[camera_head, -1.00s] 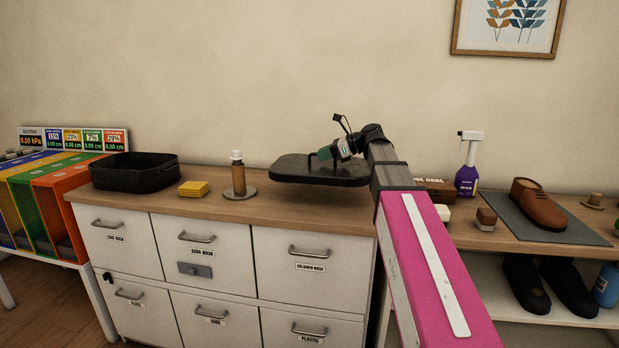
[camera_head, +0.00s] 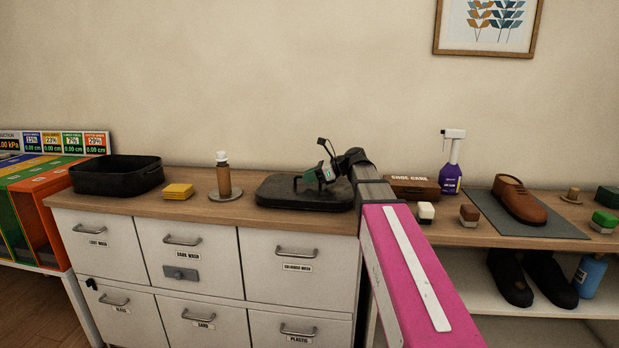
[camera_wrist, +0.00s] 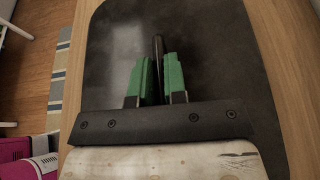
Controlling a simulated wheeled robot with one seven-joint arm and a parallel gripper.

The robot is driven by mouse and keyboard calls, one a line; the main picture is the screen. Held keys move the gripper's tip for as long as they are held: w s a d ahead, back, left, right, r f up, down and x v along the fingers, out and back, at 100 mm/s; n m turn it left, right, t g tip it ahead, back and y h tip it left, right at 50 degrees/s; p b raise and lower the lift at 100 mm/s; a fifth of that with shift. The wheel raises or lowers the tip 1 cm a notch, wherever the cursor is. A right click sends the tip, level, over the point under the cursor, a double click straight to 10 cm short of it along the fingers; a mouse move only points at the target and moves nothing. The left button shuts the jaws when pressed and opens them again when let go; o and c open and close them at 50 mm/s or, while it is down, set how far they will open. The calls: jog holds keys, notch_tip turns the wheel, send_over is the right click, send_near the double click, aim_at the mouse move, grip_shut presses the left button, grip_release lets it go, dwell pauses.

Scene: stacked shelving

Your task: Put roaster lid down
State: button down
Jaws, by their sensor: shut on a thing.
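The dark roaster lid (camera_head: 325,196) is at the right end of the wooden cabinet top, level and on or very close to the surface. In the wrist view the lid (camera_wrist: 215,50) fills the middle, with wood along both sides. My gripper (camera_head: 312,178) is above it, shut on the lid's handle; the green fingers (camera_wrist: 159,75) stand on both sides of the dark handle bar. The black roaster pan (camera_head: 118,178) stands open at the left end of the same top.
A yellow sponge stack (camera_head: 178,191) and a brown bottle on a round base (camera_head: 224,180) stand left of the lid. A shoe-care box (camera_head: 412,187) and purple spray bottle (camera_head: 451,168) stand to the right. Bare wood lies along the front edge.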

jog(key=shift+f, duration=0.1)
jog(key=c, duration=1.2)
grip_release()
jog(key=shift+o, duration=0.2)
jog(key=shift+d+r, duration=0.25)
jog(key=v, duration=1.1)
jog(key=shift+s+d+r, duration=0.15)
jog(key=shift+d, duration=0.05)
